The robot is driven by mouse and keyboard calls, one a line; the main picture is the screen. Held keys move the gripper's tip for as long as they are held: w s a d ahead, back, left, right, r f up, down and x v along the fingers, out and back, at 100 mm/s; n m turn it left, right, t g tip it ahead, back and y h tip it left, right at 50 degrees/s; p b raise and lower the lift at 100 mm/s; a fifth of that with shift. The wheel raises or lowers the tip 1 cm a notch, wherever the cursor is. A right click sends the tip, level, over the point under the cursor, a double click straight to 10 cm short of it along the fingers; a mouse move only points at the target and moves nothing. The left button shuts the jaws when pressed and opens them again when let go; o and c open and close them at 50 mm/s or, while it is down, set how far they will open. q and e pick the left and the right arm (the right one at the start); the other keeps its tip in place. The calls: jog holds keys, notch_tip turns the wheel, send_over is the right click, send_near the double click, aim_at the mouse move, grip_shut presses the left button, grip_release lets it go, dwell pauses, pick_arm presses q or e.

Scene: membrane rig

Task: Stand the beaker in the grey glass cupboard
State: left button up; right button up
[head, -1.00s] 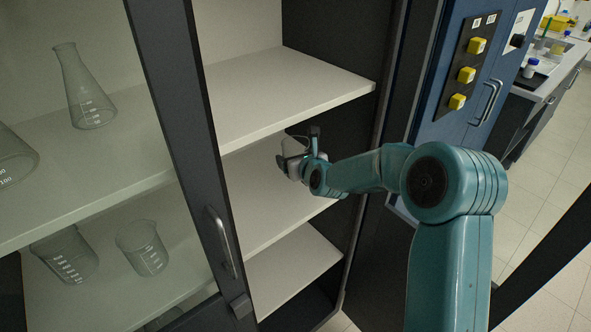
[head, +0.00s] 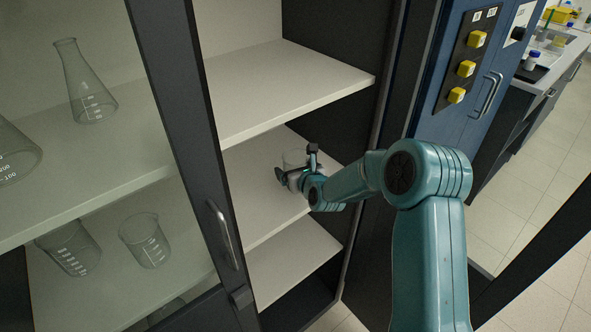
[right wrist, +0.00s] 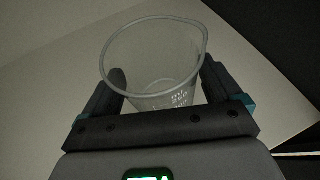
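The clear glass beaker (right wrist: 155,60) is upright between the two dark fingers of my right gripper (right wrist: 162,92) in the right wrist view. The fingers lie against its sides. In the head view the beaker (head: 293,158) shows faintly above my right gripper (head: 296,174), over the middle shelf (head: 250,195) of the grey cupboard, in its open right part. I cannot tell whether its base touches the shelf. My left gripper is not in view.
A glass door with a dark frame (head: 185,110) and handle (head: 222,235) covers the left part. Behind it stand a flask (head: 85,90) and several beakers (head: 145,240). The upper shelf (head: 285,90) overhangs the middle one. A blue panel with yellow buttons (head: 466,68) is right.

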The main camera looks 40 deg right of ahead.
jog(key=shift+r, duration=0.15)
jog(key=shift+r+p, duration=0.2)
jog(key=shift+p, duration=0.15)
jog(key=b+v, duration=0.2)
jog(key=v, duration=0.9)
jog(key=shift+s+f+b, duration=0.1)
jog(key=shift+b, duration=0.25)
jog(key=shift+s+a, duration=0.15)
jog(key=shift+s, duration=0.25)
